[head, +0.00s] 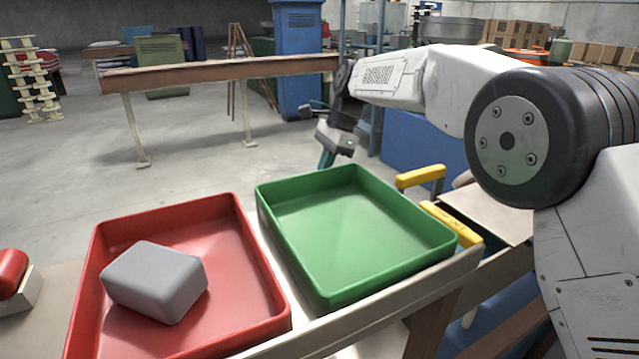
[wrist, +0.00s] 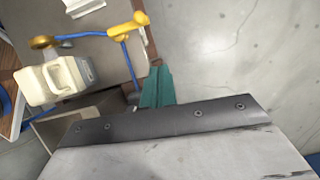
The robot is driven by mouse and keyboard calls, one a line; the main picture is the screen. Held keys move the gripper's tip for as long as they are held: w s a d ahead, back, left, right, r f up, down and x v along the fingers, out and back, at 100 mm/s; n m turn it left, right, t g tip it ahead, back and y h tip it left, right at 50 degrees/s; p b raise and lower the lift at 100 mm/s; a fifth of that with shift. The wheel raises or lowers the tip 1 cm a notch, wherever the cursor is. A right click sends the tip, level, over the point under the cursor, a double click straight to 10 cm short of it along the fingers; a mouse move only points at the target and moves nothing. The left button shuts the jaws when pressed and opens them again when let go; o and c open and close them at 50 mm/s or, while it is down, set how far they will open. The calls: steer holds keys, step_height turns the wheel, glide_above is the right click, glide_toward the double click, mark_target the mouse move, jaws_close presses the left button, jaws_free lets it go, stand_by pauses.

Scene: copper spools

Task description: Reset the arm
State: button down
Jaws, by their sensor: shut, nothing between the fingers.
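My gripper (head: 326,159) hangs at the end of my arm beyond the back edge of the green tray, pointing down. Its teal fingers are shut with nothing between them; they also show in the wrist view (wrist: 157,88). My arm reaches in from the right of the head view. The green tray (head: 347,285) is empty. The red tray (head: 262,246) at the left holds a grey block (head: 155,282). The gripper is apart from both trays.
A yellow handle (head: 420,177) stands right of the green tray. Open floor lies between.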

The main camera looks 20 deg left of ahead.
stand_by(0.6)
steer(key=s+d+f+n+h, duration=0.1)
steer(key=s+d+f+n, duration=0.1)
steer(key=d+f+n, duration=0.2)
steer(key=s+d+r+n, duration=0.2)
steer(key=s+d, duration=0.1)
steer(key=d, duration=0.6)
steer(key=s+d+r+n+t+h, duration=0.15)
steer(key=s+d, duration=0.25)
steer(key=d, duration=0.5)
steer(key=s+d+r+n+g, duration=0.1)
steer(key=s+d+r+n, duration=0.15)
steer(key=d, duration=0.65)
steer(key=s+d+m+t, duration=0.1)
steer(key=s+d+t, duration=0.3)
steer(key=s+d, duration=1.8)
steer(key=shift+s+d+r, duration=0.15)
steer(key=shift+s+r, duration=0.25)
steer(key=shift+s, duration=0.3)
steer(key=shift+h, duration=0.25)
